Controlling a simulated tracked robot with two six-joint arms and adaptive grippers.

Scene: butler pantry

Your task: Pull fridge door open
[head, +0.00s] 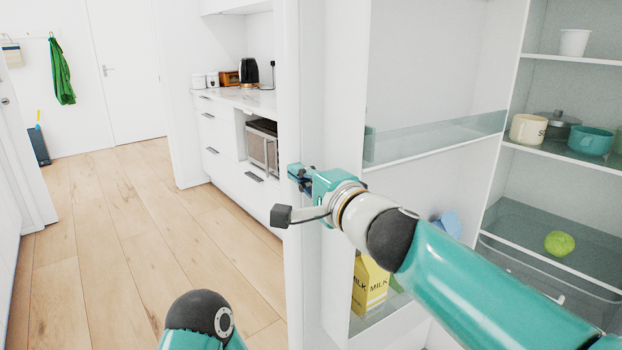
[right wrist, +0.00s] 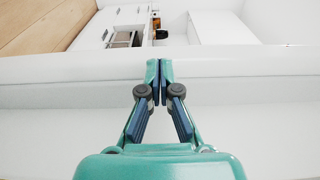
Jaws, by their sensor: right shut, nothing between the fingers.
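The white fridge door (head: 345,80) stands open in the head view, its inner face with glass-fronted shelves turned toward me. The fridge interior (head: 560,90) shows on the right. My right gripper (head: 293,175) is at the door's free edge, and its arm crosses in front of the door's inner side. In the right wrist view the two fingertips (right wrist: 160,68) are together with nothing between them, over the white door edge (right wrist: 60,68). Whether they touch it I cannot tell. My left gripper is out of view; only a piece of my left arm shows at the bottom.
A milk carton (head: 370,284) stands in the lower door shelf. Pots, a white cup (head: 574,42) and a green apple (head: 560,243) sit inside the fridge. The wooden floor (head: 130,220) left of the door is clear. A counter (head: 240,97) with a kettle stands behind.

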